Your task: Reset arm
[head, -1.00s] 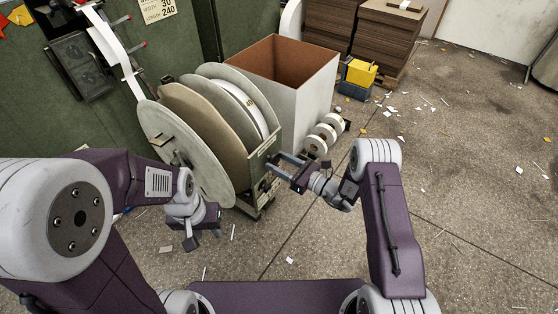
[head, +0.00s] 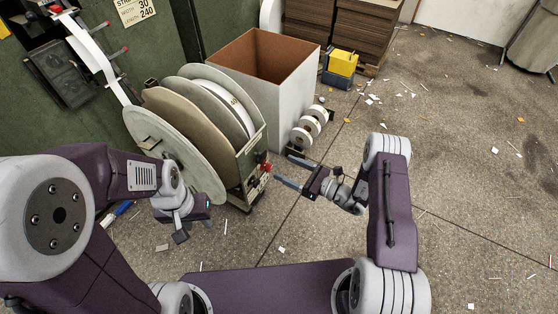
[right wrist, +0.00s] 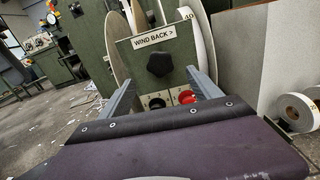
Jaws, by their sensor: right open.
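My right gripper (head: 288,170) is open and empty in the head view, at the right end of the reel stand (head: 250,166). In the right wrist view its two fingers (right wrist: 166,92) point at the stand's green end panel (right wrist: 187,74). That panel has a "WIND BACK" label (right wrist: 161,36), a black knob (right wrist: 160,63) and a red button (right wrist: 187,97). The fingers appear apart from the panel. My left gripper (head: 194,231) hangs low in front of the large reel disc (head: 172,150); its jaw opening is unclear.
An open bin (head: 291,106) stands behind the reels, with small white tape rolls (head: 313,127) beside it. A yellow box (head: 343,62) and stacked brown board (head: 352,30) stand at the back. The floor at right is open, with paper scraps.

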